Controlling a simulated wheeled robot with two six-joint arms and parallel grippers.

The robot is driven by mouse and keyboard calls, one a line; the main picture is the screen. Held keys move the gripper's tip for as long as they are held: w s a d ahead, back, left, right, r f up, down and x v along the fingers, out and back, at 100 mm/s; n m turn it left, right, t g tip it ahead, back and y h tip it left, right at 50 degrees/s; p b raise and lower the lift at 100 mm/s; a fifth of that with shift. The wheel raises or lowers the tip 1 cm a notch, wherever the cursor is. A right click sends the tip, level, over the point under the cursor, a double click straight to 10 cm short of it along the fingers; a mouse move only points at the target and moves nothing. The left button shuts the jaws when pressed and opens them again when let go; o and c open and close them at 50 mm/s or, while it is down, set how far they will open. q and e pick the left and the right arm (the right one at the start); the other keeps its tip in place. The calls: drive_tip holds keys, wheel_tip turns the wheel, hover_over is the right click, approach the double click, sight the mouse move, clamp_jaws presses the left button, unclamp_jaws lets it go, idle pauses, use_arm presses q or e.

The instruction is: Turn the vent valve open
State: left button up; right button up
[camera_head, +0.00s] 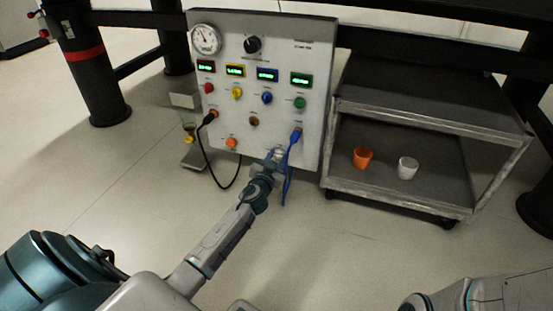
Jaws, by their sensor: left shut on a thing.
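The grey instrument panel (310,115) stands upright in the middle of the head view, with a gauge, a black knob, lit displays and coloured knobs. My left gripper (275,155) reaches up to the lower right part of the panel front. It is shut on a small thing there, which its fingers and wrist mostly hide. I cannot make out that thing's shape or how far it is turned. An orange knob (232,143) shows to the left of the gripper. Only a part of my right arm shows at the bottom right; its gripper is not in view.
A blue cable (288,165) hangs from the panel close beside my left gripper. A black cable (207,160) loops below the panel. To the right, a grey cart (430,113) holds an orange cup (362,158) and a white cup (407,167). The floor in front is clear.

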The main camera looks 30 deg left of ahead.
use_arm(q)
drive_tip(key=m, duration=0.3)
drive_tip(key=shift+m, duration=0.4)
drive_tip(key=m, duration=0.4)
drive_tip(key=m+p, duration=0.1)
drive_tip(key=m, duration=0.8)
drive_tip(key=shift+d+p, duration=0.1)
drive_tip(key=shift+p, duration=0.25)
drive_tip(key=shift+m, duration=0.3)
drive_tip(key=o, duration=1)
